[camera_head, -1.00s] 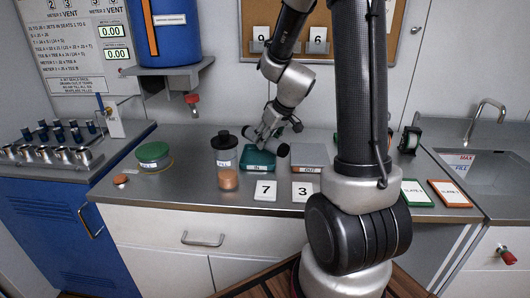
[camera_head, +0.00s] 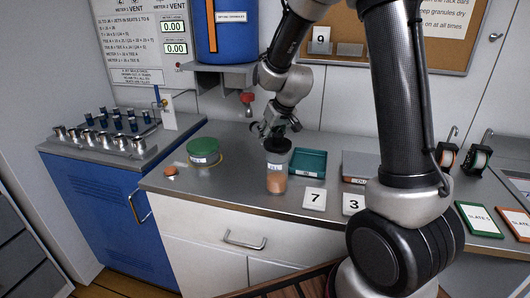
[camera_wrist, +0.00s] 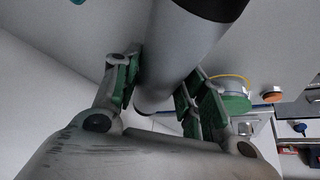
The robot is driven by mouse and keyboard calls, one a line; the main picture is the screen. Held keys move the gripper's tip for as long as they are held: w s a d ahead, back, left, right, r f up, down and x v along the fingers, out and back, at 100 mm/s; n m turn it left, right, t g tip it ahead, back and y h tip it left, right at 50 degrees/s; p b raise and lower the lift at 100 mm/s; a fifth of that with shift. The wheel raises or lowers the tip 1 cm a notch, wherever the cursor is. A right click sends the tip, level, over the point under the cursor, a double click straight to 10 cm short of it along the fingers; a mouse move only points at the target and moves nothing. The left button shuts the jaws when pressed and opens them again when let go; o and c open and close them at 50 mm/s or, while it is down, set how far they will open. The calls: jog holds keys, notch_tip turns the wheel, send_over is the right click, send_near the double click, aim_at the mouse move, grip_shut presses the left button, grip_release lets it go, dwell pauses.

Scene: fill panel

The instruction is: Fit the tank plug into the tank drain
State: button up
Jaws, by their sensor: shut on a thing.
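My gripper (camera_wrist: 160,85) is shut on a grey cylinder (camera_wrist: 185,50) with black ends, seen close up between its green-padded fingers in the wrist view. In the head view my gripper (camera_head: 275,131) is just above or behind a clear jar (camera_head: 277,181) with a dark top and orange-brown contents; whether they touch I cannot tell. A small orange disc (camera_head: 170,170) lies at the counter's left end and also shows in the wrist view (camera_wrist: 272,97). I cannot tell whether it is the tank plug. A basin edge (camera_head: 520,182) shows at the far right; no drain is visible.
A green-lidded tub (camera_head: 203,150), a teal tray (camera_head: 309,163), a grey tray (camera_head: 360,164) and number cards (camera_head: 314,198) stand on the counter. A blue tank (camera_head: 228,30) with a red-tipped outlet (camera_head: 247,97) hangs above. Metal cups (camera_head: 98,140) stand left.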

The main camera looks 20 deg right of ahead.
jog(key=shift+w+a, duration=0.55)
jog(key=shift+a, duration=0.35)
notch_tip(320, 180, down, 3)
jog(key=shift+r, duration=0.2)
jog(key=shift+f, duration=2.2)
jog(key=o, duration=1.3)
jog(key=shift+f, duration=0.15)
jog(key=shift+c, duration=0.2)
